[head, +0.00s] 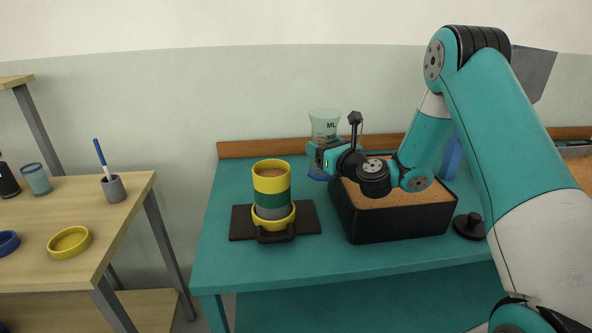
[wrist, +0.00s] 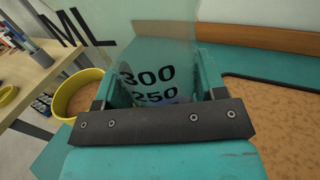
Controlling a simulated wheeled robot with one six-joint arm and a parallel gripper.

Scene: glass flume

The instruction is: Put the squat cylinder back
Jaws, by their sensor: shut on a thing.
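My gripper (head: 318,156) is shut on a clear beaker (head: 325,122) with dark "ML" lettering. In the wrist view the beaker (wrist: 160,55) stands between the two teal fingers (wrist: 160,85), with "300" and "250" on its wall. The gripper hides its lower part, and a bit of blue shows below the gripper. I cannot tell whether its base touches the bench. An upright cylinder (head: 271,197) banded yellow, green and grey, with brown fill on top, stands in a yellow ring on a dark board (head: 308,217), left of my gripper. Its yellow rim (wrist: 62,101) shows in the wrist view.
A black tray of sand (head: 400,226) stands on the teal bench below my arm. A black knobbed lid (head: 468,227) is to its right. A wooden shelf unit (head: 125,187) at left holds a grey pen cup (head: 113,189), a yellow ring (head: 69,243) and cups. The bench's front left is clear.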

